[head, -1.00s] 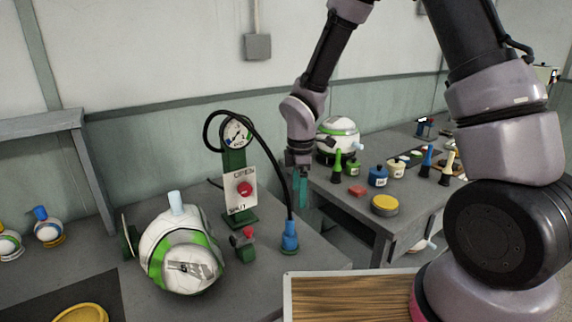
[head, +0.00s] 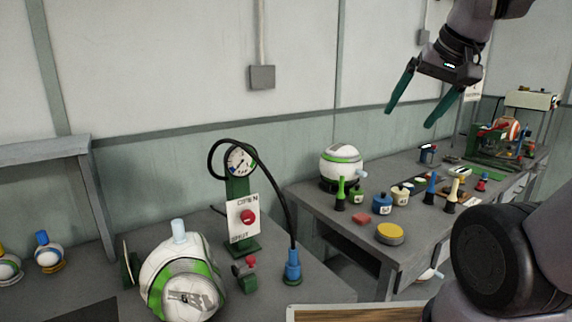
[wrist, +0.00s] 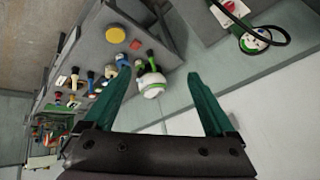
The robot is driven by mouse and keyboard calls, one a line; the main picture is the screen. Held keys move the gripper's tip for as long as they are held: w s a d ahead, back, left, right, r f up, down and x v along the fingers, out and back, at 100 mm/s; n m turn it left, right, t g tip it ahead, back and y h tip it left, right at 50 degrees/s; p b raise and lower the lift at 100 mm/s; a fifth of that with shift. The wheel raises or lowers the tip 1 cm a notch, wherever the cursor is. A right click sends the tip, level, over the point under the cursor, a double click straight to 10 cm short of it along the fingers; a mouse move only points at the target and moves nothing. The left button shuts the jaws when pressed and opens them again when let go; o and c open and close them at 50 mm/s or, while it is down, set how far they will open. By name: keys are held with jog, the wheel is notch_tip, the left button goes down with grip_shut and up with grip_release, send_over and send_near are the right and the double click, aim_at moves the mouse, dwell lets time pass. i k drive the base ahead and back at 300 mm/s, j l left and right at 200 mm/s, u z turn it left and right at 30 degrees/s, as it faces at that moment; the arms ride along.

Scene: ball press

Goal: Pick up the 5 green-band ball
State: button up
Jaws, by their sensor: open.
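Several white balls with green bands are in view, and I cannot read a 5 on any of them. A large green-band ball (head: 182,278) sits on the near bench, with a pale blue peg on top. Another green-band ball (head: 341,164) stands on a dark base at the back of the far bench; it also shows in the wrist view (wrist: 151,84). My gripper (head: 410,118) is open and empty, high above the far bench, up and right of the ball there.
A gauge stand (head: 241,205) with a red button and black hose rises beside the large ball. The far bench holds green, blue and cream bottles, a yellow disc (head: 390,233), a red block (head: 362,219) and a green-framed machine (head: 503,140). The air around my gripper is clear.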

aim_at(181, 280)
jog(key=u, duration=1.4)
